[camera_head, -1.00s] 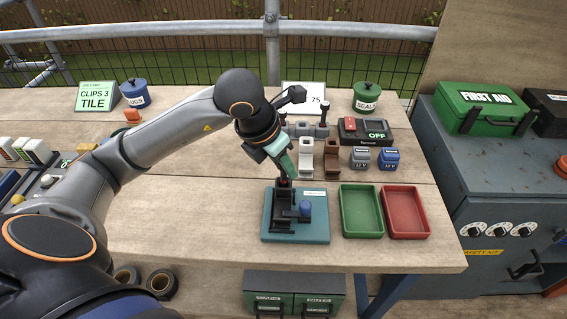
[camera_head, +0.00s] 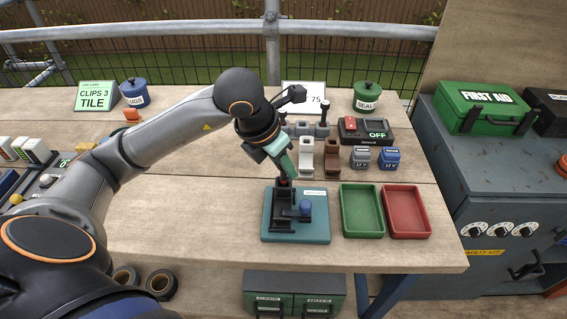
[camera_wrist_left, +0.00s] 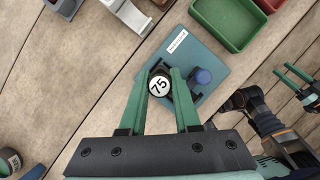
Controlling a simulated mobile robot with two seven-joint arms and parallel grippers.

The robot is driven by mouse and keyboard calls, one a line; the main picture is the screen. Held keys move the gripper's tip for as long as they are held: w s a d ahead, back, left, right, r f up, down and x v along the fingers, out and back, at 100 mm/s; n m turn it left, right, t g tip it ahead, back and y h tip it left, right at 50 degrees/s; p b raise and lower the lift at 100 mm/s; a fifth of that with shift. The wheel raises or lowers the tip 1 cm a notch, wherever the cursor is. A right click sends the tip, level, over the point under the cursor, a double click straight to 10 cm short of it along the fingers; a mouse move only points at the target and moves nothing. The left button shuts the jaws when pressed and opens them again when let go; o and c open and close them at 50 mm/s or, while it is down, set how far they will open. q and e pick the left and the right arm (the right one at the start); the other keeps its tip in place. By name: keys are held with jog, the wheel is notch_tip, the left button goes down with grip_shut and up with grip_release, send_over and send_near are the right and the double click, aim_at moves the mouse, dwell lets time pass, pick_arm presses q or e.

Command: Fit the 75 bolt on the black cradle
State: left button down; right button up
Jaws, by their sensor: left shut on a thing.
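My left gripper (camera_head: 288,173) reaches down over the black cradle (camera_head: 283,212), which stands on a teal base plate (camera_head: 318,232). In the left wrist view, its green fingers (camera_wrist_left: 160,84) are shut on the 75 bolt (camera_wrist_left: 159,86), whose round white top reads 75. The bolt is at the cradle's tall rear part; how far it sits in is hidden. My right gripper (camera_wrist_left: 293,77) shows at the right of the wrist view, fingers apart and empty.
A green tray (camera_head: 361,232) and a red tray (camera_head: 407,233) lie right of the base plate. Behind stand white (camera_head: 305,160) and brown (camera_head: 332,160) holders, a 75 sign (camera_head: 305,92) and a device reading OFF (camera_head: 366,142). The wood left of the plate is clear.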

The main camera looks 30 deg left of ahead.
pick_arm(q)
jog(key=c, duration=0.5)
grip_release()
jog(key=shift+c, duration=0.2)
jog(key=shift+r, duration=0.1)
jog(key=shift+r+p, duration=2.5)
jog(key=shift+r, duration=0.95)
jog(key=shift+f, duration=0.1)
